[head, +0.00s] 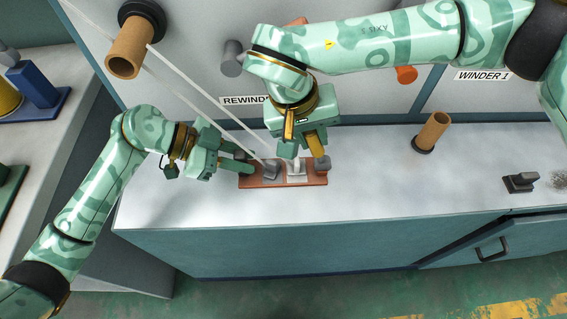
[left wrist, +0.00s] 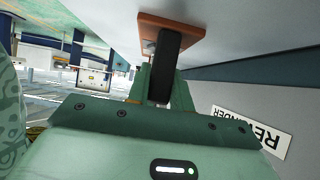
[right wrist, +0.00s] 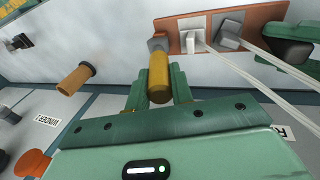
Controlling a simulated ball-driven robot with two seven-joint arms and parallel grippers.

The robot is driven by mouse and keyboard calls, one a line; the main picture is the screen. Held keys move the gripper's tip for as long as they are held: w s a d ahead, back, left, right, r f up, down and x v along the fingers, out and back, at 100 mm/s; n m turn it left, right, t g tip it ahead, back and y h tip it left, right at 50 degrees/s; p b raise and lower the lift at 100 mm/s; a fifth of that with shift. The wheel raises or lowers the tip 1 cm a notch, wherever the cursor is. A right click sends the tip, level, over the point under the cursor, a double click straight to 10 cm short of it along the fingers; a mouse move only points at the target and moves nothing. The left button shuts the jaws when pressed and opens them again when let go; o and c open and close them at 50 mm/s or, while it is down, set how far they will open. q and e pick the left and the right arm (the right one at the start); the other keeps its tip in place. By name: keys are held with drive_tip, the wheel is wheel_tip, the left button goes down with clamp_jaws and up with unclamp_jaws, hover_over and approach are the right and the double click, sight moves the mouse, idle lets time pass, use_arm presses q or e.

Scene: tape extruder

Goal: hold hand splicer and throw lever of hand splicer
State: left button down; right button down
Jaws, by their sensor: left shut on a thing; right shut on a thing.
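The hand splicer has an orange-brown base (head: 315,181) with a grey block (head: 271,172) and a pale block (head: 296,169). It stands on the light counter, and its base also shows in the right wrist view (right wrist: 266,17). My left gripper (head: 240,162) is shut on the dark grip (left wrist: 168,50) at the base's left end. My right gripper (head: 303,140) comes from above and is shut on the yellow lever handle (right wrist: 158,75) at the base's right end. The lever stands up from a grey pivot (head: 322,164). My right fingers partly hide the handle.
Pale tape strands (head: 205,90) run from the upper left down to the splicer. A cardboard core on a peg (head: 432,132) and a small dark device (head: 520,183) stand to the right. The cabinet wall with the rewinder label (head: 238,101) rises behind. The counter front is clear.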

drive_tip(key=shift+d+r+y, duration=0.2)
drive_tip(key=shift+d+y, duration=0.55)
drive_tip(key=shift+y, duration=0.05)
drive_tip(key=shift+d+y, duration=0.75)
drive_tip(key=shift+y, duration=0.15)
drive_tip(key=shift+d, duration=0.15)
drive_tip(key=shift+d+y, duration=0.65)
drive_tip(key=shift+y, duration=0.35)
